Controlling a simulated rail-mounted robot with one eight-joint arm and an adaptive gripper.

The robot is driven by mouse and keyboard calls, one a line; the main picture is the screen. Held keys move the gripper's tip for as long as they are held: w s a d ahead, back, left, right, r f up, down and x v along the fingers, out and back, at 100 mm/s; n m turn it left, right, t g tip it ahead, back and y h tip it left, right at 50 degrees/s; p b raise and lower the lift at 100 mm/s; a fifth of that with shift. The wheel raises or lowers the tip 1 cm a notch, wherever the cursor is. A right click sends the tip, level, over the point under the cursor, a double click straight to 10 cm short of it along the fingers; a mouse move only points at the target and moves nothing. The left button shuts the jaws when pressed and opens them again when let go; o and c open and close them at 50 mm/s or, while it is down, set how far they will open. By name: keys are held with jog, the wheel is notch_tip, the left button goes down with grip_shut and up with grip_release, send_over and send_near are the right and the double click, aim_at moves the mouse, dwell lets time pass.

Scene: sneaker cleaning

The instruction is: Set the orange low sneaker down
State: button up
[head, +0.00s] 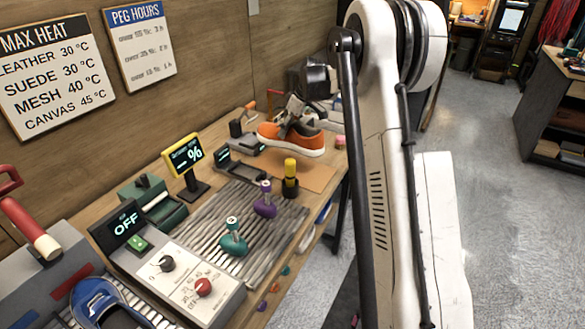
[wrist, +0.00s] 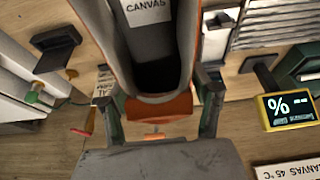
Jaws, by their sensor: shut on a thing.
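The orange low sneaker (head: 290,138), with a white sole, is at the far part of the workbench in the head view, toe to the right. My gripper (head: 294,115) is over its heel end. In the wrist view my gripper (wrist: 156,92) has one finger on each side of the orange heel (wrist: 160,108), shut on it. A "CANVAS" label (wrist: 146,10) shows inside the shoe. The sneaker is over or just beyond a tan mat (head: 305,174); I cannot tell whether its sole touches anything.
A yellow percent display (head: 184,155) stands left. A blue shoe (head: 100,305) is at the near end.

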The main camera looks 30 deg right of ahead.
jog(key=shift+w+a+f+p, duration=0.1)
jog(key=shift+f+p, duration=0.1)
jog(key=shift+f, duration=2.4)
jog(key=shift+w+a+f+p, duration=0.1)
jog(key=shift+f+p, duration=0.05)
jog(key=shift+f, duration=2.4)
jog(key=shift+f, duration=0.2)
jog(key=o, duration=1.5)
jog(key=shift+r, duration=0.2)
